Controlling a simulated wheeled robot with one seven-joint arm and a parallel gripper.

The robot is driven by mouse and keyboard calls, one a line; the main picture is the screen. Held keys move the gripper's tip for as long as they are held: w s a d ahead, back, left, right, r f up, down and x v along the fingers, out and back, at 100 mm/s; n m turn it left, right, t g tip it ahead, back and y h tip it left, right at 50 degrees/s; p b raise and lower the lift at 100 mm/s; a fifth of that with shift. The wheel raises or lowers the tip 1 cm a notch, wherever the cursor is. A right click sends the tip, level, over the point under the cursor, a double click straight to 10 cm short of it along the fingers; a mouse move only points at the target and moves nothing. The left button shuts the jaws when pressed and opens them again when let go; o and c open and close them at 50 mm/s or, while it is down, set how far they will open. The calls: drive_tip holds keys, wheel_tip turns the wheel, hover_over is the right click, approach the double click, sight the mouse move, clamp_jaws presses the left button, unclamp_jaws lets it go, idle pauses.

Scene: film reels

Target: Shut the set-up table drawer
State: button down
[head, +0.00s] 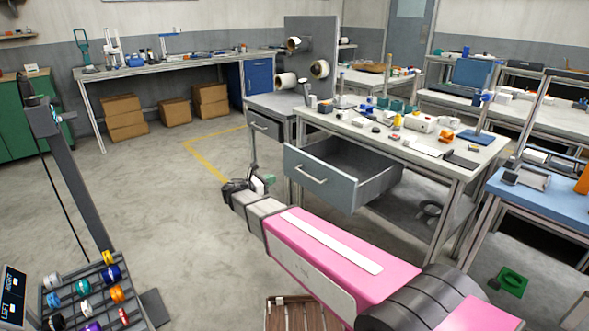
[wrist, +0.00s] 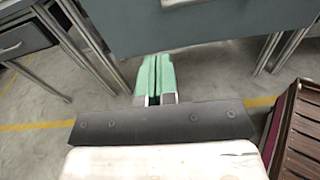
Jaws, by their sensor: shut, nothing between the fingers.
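The set-up table (head: 400,140) stands right of centre in the head view, with many small items on its top. Its grey drawer (head: 318,180) is pulled well out; its inside looks empty. A bar handle (head: 311,174) is on the drawer front. In the wrist view a grey panel, which looks like the drawer front (wrist: 190,22), spans the top beyond my fingers. My gripper (head: 268,180) is in front and left of the drawer front. In the wrist view its green fingers (wrist: 155,78) are together and empty. I cannot tell whether they touch the panel.
A neighbouring bench with a drawer (head: 264,124) stands to the left, also in the wrist view (wrist: 22,40). A slatted wooden crate (head: 290,313) is on the floor below my arm. A rack of coloured reels (head: 88,295) stands at front left. The floor left of my gripper is clear.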

drive_tip(key=w+x, duration=0.1)
drive_tip(key=x, duration=1.2)
drive_tip(key=shift+a+r+n+t, duration=0.2)
drive_tip(key=shift+r+n+t, duration=0.1)
drive_tip(key=shift+r, duration=0.2)
drive_tip(key=shift+d, duration=0.1)
drive_tip(key=x, duration=2.6)
drive_tip(key=shift+w+d+r, duration=0.1)
drive_tip(key=shift+w+d, duration=0.1)
drive_tip(key=shift+d, duration=0.05)
drive_tip(key=shift+x, duration=1)
drive_tip(key=shift+r, duration=0.1)
